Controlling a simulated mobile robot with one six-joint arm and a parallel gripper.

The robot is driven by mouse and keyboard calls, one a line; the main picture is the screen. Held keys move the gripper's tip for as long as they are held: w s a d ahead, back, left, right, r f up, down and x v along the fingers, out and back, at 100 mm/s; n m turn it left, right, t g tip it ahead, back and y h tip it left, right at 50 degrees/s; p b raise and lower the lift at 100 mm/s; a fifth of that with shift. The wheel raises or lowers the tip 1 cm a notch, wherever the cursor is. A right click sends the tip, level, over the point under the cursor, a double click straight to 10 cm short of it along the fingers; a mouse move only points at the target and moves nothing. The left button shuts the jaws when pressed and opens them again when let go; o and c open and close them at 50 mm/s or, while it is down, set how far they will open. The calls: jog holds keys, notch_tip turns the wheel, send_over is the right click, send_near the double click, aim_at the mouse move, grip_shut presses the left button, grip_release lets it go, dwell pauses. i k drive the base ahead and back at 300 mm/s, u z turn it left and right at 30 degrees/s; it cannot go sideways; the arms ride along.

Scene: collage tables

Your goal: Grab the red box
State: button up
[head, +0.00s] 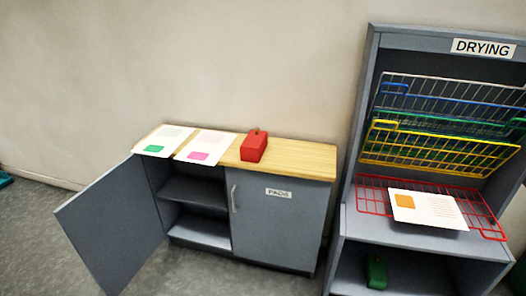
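The red box (254,147) is a small red block with a little knob or handle on top. It stands on the wooden top (300,160) of the grey cabinet labelled PADS, near the middle of that top. Nothing covers it in the head view. My gripper is not in view.
Two papers, one with a green patch (164,139) and one with a pink patch (205,147), lie left of the box. The cabinet's left door (112,228) stands wide open. A grey DRYING rack (349,190) with coloured wire shelves stands right, with a green object (376,273) low inside.

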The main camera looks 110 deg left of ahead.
aim_at(249, 156)
jog(key=z, duration=1.25)
jog(key=k, duration=0.1)
jog(key=u, duration=2.9)
jog(key=k, duration=0.15)
jog(key=u, duration=1.95)
jog(key=k, duration=0.25)
jog(key=u, duration=1.45)
